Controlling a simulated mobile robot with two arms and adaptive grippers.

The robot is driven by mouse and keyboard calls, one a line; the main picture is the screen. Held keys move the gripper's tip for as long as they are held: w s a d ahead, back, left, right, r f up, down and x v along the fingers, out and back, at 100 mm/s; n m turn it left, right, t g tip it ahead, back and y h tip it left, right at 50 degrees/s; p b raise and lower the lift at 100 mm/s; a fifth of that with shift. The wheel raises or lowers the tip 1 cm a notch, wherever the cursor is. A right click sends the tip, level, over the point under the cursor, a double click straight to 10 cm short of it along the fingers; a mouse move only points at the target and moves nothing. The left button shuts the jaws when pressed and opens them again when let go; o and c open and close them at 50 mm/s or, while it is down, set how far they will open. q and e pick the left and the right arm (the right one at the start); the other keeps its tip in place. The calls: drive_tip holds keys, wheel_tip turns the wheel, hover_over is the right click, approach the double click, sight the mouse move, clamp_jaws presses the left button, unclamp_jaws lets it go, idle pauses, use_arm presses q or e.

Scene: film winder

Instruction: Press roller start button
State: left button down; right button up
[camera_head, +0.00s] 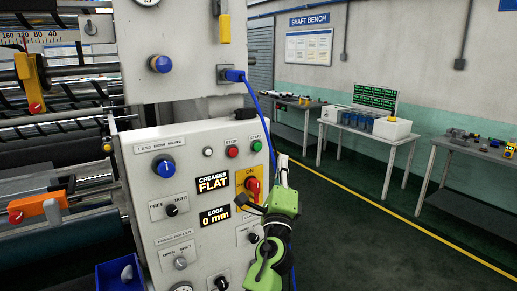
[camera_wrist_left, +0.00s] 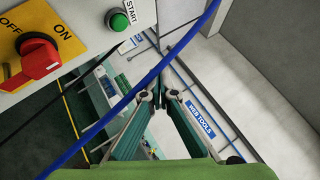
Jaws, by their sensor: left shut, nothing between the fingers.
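The green start button (camera_head: 257,145) is at the upper right corner of the grey control panel (camera_head: 140,177), under a START label. It also shows large at the top of the left wrist view (camera_wrist_left: 118,21). My left gripper (camera_head: 283,164) is shut and empty, with its fingers pointing up, to the right of the panel and a little below the button. In the left wrist view the fingertips (camera_wrist_left: 157,97) are below and right of the button, apart from it. My right gripper is not in view.
A red rotary switch (camera_head: 252,187) on a yellow ON/OFF plate sits below the button, close to my gripper. A red stop button (camera_head: 232,152) is left of it. A blue cable (camera_head: 262,105) hangs past the panel's right edge. Open floor lies right.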

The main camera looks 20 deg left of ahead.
sight(257, 146)
use_arm(q)
drive_tip(key=shift+w+a+b, duration=0.35)
drive_tip(key=shift+w+a, duration=0.55)
drive_tip(key=shift+a, duration=0.25)
drive_tip(key=shift+w+a+b, duration=0.3)
drive_tip(key=shift+w+a, duration=0.6)
drive_tip(key=shift+a, duration=0.25)
drive_tip(key=shift+w+a+b, duration=0.35)
drive_tip(key=shift+w+a, duration=0.55)
drive_tip(key=shift+a, duration=0.25)
drive_tip(key=shift+w+a, duration=0.25)
drive_tip(key=shift+a, duration=0.05)
drive_tip(key=shift+w+a+b, duration=0.3)
drive_tip(key=shift+a+b, duration=0.1)
drive_tip(key=shift+b, duration=0.15)
drive_tip(key=shift+s+d, duration=0.1)
drive_tip(key=shift+s+d+p, duration=0.35)
drive_tip(key=shift+s+d, duration=0.15)
drive_tip(key=shift+d, duration=0.1)
